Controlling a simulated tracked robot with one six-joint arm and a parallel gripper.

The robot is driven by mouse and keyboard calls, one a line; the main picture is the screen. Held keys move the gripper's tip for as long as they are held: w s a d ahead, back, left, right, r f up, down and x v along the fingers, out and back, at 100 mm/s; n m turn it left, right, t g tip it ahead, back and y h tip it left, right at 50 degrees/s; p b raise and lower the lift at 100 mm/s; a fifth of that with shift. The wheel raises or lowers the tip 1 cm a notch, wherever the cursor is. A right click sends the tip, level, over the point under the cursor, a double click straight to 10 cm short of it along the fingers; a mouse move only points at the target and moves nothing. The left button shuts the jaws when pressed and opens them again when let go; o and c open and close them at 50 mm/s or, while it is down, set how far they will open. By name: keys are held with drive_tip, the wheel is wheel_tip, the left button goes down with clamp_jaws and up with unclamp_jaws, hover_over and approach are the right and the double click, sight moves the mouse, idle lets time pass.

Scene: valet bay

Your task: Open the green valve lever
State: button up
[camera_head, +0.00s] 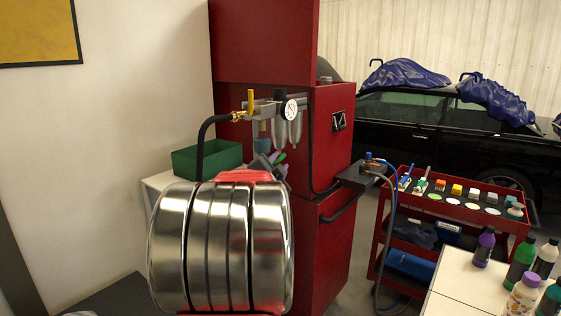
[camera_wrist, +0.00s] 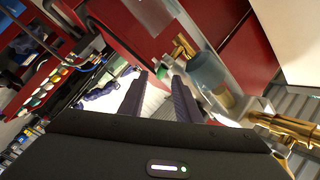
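A brass valve (camera_head: 239,116) with an upright yellow lever (camera_head: 251,101) sits at the left end of the air unit on the red cabinet. I see no lever that is clearly green. The air unit has a round white gauge (camera_head: 290,109) and clear bowls (camera_head: 296,130). In the wrist view, brass fittings (camera_wrist: 285,127) show at lower right, and a clear bowl with a teal part (camera_wrist: 207,74) shows near the fingers. My gripper (camera_wrist: 160,82) is open, its two dark fingers apart with nothing held between them. In the head view my steel arm link hides much of it.
A green bin (camera_head: 206,159) stands left of the red cabinet (camera_head: 328,150). A black hose (camera_head: 202,143) runs down from the valve. A red cart (camera_head: 455,204) with small coloured items stands right, beside a white table (camera_head: 468,278) with bottles. A black car (camera_head: 450,130) is behind.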

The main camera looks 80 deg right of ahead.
sight(281, 159)
drive_tip(key=shift+w+d, duration=0.1)
drive_tip(key=shift+d, duration=1.5)
clamp_jaws()
